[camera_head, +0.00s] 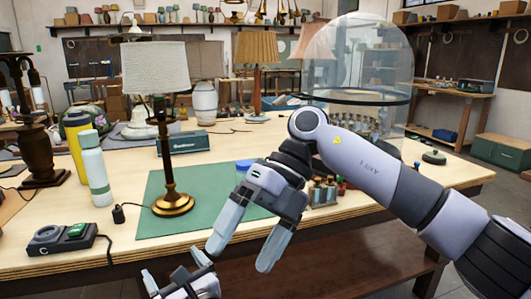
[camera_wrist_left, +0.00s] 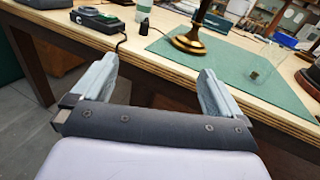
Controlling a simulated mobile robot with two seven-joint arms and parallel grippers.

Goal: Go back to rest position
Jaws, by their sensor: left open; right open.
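The table lamp with a white shade (camera_head: 155,68) and brass base (camera_head: 173,204) stands upright on a green mat (camera_head: 150,226); its base also shows in the left wrist view (camera_wrist_left: 188,44). My right gripper (camera_head: 248,246) is open and empty, pointing down in front of the mat and hiding part of it. My left gripper (camera_head: 176,270) is low at the bottom edge of the head view, in front of the table. In the left wrist view its fingers (camera_wrist_left: 158,68) are apart with nothing between them, facing the table's front edge.
A black plug (camera_head: 118,214) and a switch box (camera_head: 62,238) lie near the table's front left. A white-green bottle (camera_head: 95,170) and a yellow bottle (camera_head: 76,140) stand left of the mat.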

